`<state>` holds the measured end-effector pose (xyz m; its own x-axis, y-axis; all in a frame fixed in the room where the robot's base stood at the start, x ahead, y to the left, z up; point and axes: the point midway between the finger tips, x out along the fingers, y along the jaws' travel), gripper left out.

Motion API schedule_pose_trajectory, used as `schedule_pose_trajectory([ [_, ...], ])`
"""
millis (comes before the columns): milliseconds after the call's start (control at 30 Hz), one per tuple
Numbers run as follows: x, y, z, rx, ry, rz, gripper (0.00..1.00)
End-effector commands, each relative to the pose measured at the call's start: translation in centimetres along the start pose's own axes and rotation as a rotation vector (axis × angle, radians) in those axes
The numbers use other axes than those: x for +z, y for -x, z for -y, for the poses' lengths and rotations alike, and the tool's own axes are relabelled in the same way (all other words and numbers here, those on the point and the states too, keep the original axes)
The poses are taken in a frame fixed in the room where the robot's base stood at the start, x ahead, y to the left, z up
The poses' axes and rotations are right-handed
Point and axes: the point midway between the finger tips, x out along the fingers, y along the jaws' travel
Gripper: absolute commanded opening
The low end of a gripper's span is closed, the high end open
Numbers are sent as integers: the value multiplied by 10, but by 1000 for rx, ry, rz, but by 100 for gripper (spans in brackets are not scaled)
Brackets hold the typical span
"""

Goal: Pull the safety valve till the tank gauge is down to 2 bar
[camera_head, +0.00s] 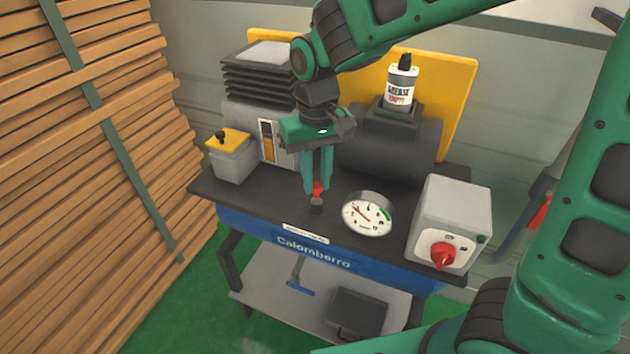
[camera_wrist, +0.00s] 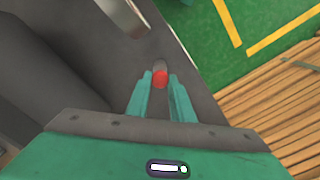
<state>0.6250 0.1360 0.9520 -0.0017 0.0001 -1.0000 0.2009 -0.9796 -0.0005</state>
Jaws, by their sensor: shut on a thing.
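The safety valve (camera_head: 317,205) is a small dark fitting with a red top, standing on the black bench top near its front edge. My gripper (camera_head: 317,187) is above it, pointing down, with its green fingers shut on the red top. In the wrist view the red part (camera_wrist: 159,77) shows between the fingertips of my gripper (camera_wrist: 159,80). The tank gauge (camera_head: 368,214) is a round white dial to the right of the valve, with a red needle pointing to the upper left. Its numbers are too small to read surely. The dark tank (camera_head: 390,150) lies behind it.
A grey box with a red knob (camera_head: 443,256) stands right of the gauge. A grey box with a yellow lid (camera_head: 232,156) is at the left. A bottle (camera_head: 401,86) stands on the tank. Stacked planks (camera_head: 80,150) fill the left side. A blue-handled valve (camera_head: 300,288) is below.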

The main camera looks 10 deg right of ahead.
Motion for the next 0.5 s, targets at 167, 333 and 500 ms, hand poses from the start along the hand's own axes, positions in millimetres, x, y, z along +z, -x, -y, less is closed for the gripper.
schedule_pose_trajectory([
  [167, 0, 2, -1, 1, -2, 0, 0],
  [333, 0, 2, -1, 1, -3, 0, 40],
  [500, 0, 2, -1, 0, -3, 0, 40],
])
